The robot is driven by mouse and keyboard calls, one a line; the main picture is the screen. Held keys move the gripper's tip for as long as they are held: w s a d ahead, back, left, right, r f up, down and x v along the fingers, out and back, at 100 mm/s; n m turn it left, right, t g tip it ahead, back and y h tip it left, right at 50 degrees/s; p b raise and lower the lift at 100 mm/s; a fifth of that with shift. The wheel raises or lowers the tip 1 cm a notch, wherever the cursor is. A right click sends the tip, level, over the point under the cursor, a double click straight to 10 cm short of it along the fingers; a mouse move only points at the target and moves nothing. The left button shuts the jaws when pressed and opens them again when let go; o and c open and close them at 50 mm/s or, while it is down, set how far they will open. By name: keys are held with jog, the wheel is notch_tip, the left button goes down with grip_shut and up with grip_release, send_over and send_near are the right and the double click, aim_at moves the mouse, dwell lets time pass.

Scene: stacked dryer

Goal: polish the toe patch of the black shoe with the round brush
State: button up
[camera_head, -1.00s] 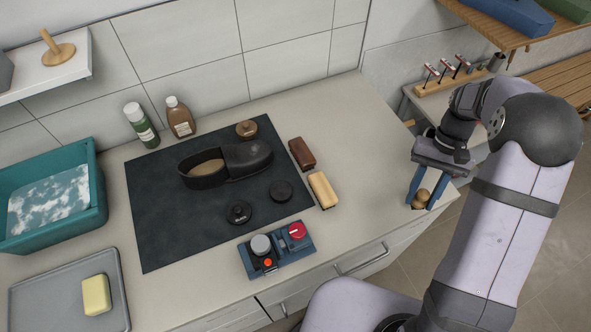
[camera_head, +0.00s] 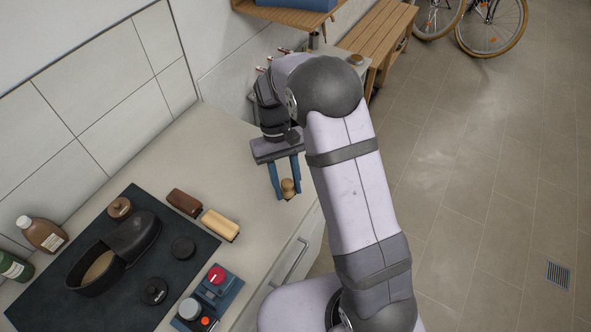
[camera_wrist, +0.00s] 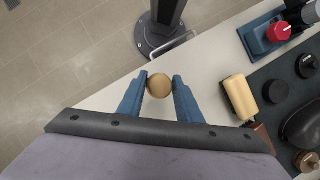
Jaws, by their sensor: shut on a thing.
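The black shoe (camera_head: 132,238) lies on a dark mat (camera_head: 60,302) at the lower left of the head view, its open heel part to the left and its closed toe part to the right. A toe patch cannot be made out. My gripper (camera_head: 284,189) is over the counter's right end, well apart from the shoe. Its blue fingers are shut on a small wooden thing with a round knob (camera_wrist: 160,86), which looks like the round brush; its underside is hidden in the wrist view. The shoe shows partly at the wrist view's right edge (camera_wrist: 302,126).
A tan brush (camera_head: 220,225) and a dark brown brush (camera_head: 184,202) lie beside the mat. Round black tins (camera_head: 154,291) and a brown round lidded thing (camera_head: 120,208) are on it. A blue control box (camera_head: 208,303) stands at the front. Bare counter (camera_head: 225,165) lies between.

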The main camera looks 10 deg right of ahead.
jog(key=s+a+r+n+p, duration=0.1)
jog(key=s+a+r+p, duration=0.15)
jog(key=a, duration=0.65)
jog(key=s+a+r+n+h+p, duration=0.1)
jog(key=s+a+p, duration=0.15)
jog(key=a, duration=0.55)
jog(key=s+a+r+n+p, duration=0.2)
jog(key=s+a, duration=0.2)
jog(key=a, duration=0.5)
jog(key=w+a+m+t+y, duration=0.2)
jog(key=a+m, duration=0.4)
jog(key=m, duration=0.5)
jog(key=w+a+r+m+t+y, duration=0.1)
jog(key=w+a+m+y, duration=0.3)
jog(key=m, duration=0.8)
jog(key=shift+w+a+m+t, duration=0.3)
jog(key=shift+w+a+t, duration=0.6)
jog(key=shift+a, duration=0.4)
jog(key=shift+w, duration=0.1)
